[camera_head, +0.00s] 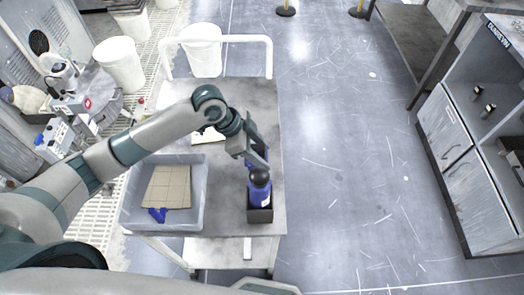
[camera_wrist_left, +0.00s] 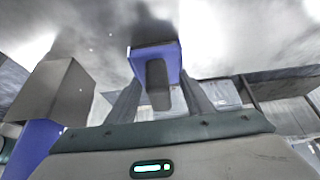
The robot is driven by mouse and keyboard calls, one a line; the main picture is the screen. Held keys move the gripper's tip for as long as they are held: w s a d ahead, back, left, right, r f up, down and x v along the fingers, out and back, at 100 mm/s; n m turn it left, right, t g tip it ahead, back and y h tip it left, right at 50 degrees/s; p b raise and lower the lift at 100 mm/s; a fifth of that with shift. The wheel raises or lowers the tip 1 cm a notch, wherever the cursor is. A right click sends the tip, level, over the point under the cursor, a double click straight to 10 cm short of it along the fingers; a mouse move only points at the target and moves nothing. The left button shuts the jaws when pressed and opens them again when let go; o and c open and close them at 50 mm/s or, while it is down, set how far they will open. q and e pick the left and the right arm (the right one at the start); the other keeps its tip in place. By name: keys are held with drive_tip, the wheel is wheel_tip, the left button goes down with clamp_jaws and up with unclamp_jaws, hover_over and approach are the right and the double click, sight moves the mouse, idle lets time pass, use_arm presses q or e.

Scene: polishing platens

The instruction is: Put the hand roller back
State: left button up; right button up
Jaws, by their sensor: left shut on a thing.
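My left gripper (camera_head: 252,152) is over the right side of the cart. It is shut on the hand roller (camera_wrist_left: 170,50), a blue piece with a dark grip between the fingers in the left wrist view. In the head view the gripper largely hides the roller. A blue bottle with a black top (camera_head: 260,190) stands upright in a small black holder (camera_head: 261,215) at the cart's front right, just below the gripper in the picture. I cannot tell whether the roller touches the holder. My right gripper is not in view.
The grey cart top (camera_head: 262,100) has a translucent bin (camera_head: 200,212) at the front left, with a tan square pad (camera_head: 168,185) and a blue item (camera_head: 157,214) inside. White bins (camera_head: 120,65) stand to the left. The floor right of the cart is open, up to grey cabinets (camera_head: 455,135).

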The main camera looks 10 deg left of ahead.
use_arm(q)
drive_tip(key=shift+s+f, duration=0.1)
drive_tip(key=shift+f, duration=0.3)
drive_tip(key=shift+s+f, duration=0.1)
drive_tip(key=shift+f, duration=0.2)
drive_tip(key=c, duration=0.4)
drive_tip(key=o, duration=1.3)
drive_tip(key=shift+a+f, duration=0.1)
drive_tip(key=shift+r, duration=0.2)
drive_tip(key=shift+r, duration=0.2)
drive_tip(key=shift+d+b+v, duration=0.15)
drive_tip(key=shift+b+v, duration=0.4)
drive_tip(key=shift+v, duration=2.65)
drive_tip(key=shift+d+b+v, duration=0.15)
drive_tip(key=shift+b+v, duration=0.4)
drive_tip(key=shift+v, duration=2.6)
